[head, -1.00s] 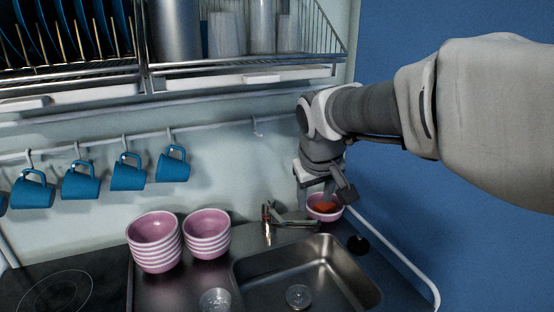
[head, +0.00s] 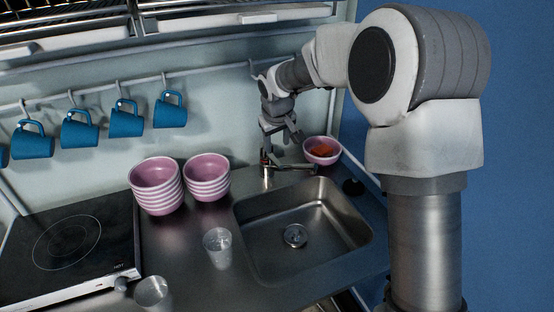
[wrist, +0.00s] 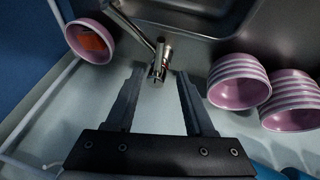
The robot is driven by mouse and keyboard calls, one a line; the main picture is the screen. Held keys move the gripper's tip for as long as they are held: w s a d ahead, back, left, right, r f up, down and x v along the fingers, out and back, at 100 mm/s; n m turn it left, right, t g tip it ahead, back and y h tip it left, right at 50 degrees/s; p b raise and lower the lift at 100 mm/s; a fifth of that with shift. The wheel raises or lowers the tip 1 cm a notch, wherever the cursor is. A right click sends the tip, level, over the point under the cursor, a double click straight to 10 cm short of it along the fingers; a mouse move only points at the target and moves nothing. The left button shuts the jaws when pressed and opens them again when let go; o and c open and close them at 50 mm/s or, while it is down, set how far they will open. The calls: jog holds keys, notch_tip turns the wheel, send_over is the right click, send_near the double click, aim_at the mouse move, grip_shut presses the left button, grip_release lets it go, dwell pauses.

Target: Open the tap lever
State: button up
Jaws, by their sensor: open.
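The metal tap (head: 266,170) stands at the back edge of the sink, with its spout reaching right. In the wrist view the tap (wrist: 160,62) shows between and just beyond my fingertips, its spout running up and left. Its lever is small, and I cannot tell it clearly from the tap's top. My gripper (head: 281,146) is open and empty, above and beside the tap in the head view. In the wrist view my gripper (wrist: 160,76) has one finger on each side of the tap's top, with gaps and no visible contact.
A pink bowl with orange contents (head: 322,151) stands right of the tap. Stacked pink bowls (head: 207,178) stand to its left. The sink basin (head: 292,262) lies in front, and a clear glass (head: 217,247) is beside it. Blue mugs (head: 126,119) hang from a rail.

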aim_at(277, 161)
jog(key=x, duration=1.1)
jog(key=shift+p, duration=0.3)
grip_shut()
dwell(0.9)
